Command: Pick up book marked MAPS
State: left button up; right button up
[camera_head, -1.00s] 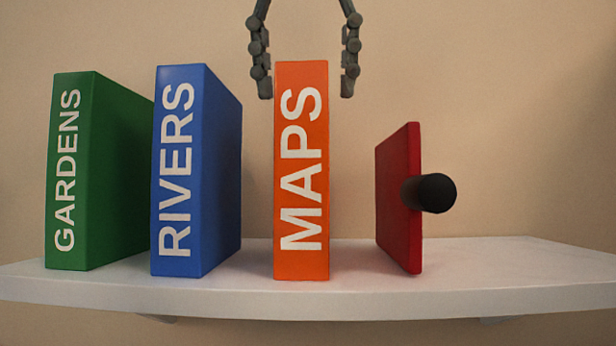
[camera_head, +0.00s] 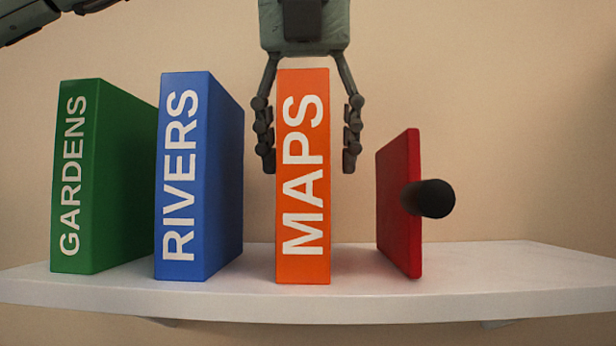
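The orange book marked MAPS (camera_head: 303,215) stands upright on the white shelf, with its lettered spine facing me. My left gripper (camera_head: 308,160) points down from above, its arm showing at the upper left. It is open, with one finger on each side of the upper half of the MAPS book. The palm is just above the book's top edge, and the book hides the space between the fingers. My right gripper is not in view.
On the white shelf (camera_head: 480,290), the blue RIVERS book (camera_head: 215,190) and green GARDENS book (camera_head: 120,190) stand to the left. To the right stands a red panel (camera_head: 395,200) with a black cylindrical knob (camera_head: 437,198). The shelf's right end is clear.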

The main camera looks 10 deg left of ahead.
pick_arm(q)
jog(key=shift+f, duration=0.25)
dwell(0.4)
grip_shut()
